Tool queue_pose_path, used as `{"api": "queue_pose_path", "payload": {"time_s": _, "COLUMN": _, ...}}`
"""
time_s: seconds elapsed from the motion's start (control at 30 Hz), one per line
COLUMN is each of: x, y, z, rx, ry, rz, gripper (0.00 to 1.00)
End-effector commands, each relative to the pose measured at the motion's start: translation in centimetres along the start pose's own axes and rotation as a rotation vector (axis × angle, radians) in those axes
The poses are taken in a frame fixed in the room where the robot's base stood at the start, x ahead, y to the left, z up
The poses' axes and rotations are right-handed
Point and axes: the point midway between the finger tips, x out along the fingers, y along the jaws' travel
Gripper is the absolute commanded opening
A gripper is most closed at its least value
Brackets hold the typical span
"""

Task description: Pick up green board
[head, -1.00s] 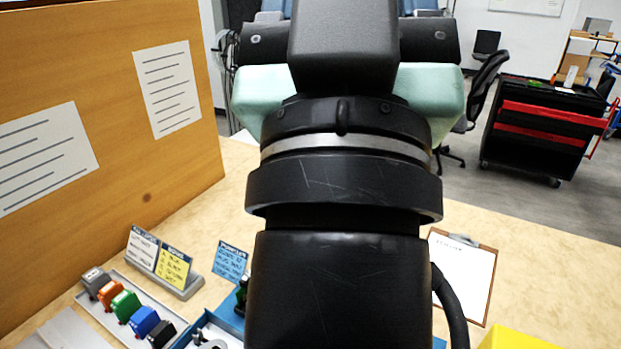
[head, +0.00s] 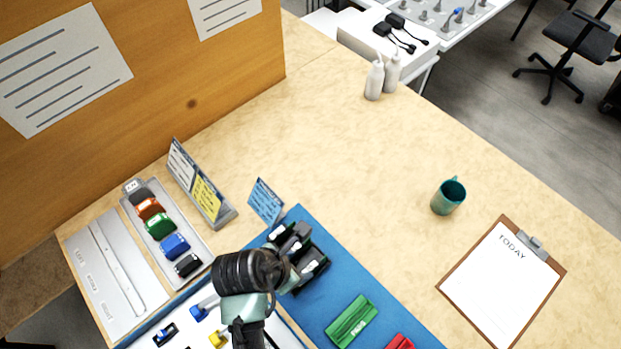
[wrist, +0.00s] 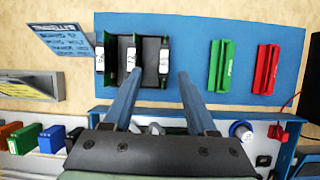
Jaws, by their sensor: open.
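A green board-like piece (head: 351,321) lies on the blue mat (head: 317,308), left of a red piece (head: 400,342). In the wrist view the green piece (wrist: 221,66) stands upright in the picture beside the red one (wrist: 265,69). Thin green plates (wrist: 133,52) also show in a dark holder (wrist: 149,75) on the mat. In the wrist view my gripper (wrist: 160,85) is open and empty, its fingertips at the holder's lower edge and right side, left of the green piece. In the head view my arm partly covers the holder (head: 312,268).
A grey tray (head: 200,245) holds several coloured blocks, one of them green (head: 160,225). Sign stands (head: 215,205) and a blue card (head: 265,201) rise near the holder. A teal mug (head: 448,196) and clipboard (head: 500,285) lie right. The table's middle is clear.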

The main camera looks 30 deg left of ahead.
Motion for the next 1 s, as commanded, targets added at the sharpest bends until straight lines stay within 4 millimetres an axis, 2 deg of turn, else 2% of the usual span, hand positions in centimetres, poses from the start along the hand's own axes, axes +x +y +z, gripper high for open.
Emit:
{"api": "queue_pose_path", "payload": {"time_s": 0.1, "x": 1.1, "y": -0.7, "z": -0.8, "rx": -0.051, "ry": 0.014, "rz": -0.027, "gripper": 0.57}}
{"api": "queue_pose_path", "payload": {"time_s": 0.43, "x": 6.6, "y": -0.8, "z": -0.8, "rx": -0.049, "ry": 0.014, "rz": -0.025, "gripper": 0.57}}
{"api": "queue_pose_path", "payload": {"time_s": 0.77, "x": 8.6, "y": -0.8, "z": -0.8, "rx": -0.048, "ry": 0.014, "rz": -0.024, "gripper": 0.57}}
{"api": "queue_pose_path", "payload": {"time_s": 1.0, "x": 11.6, "y": -0.8, "z": -0.8, "rx": -0.047, "ry": 0.013, "rz": -0.023, "gripper": 0.57}}
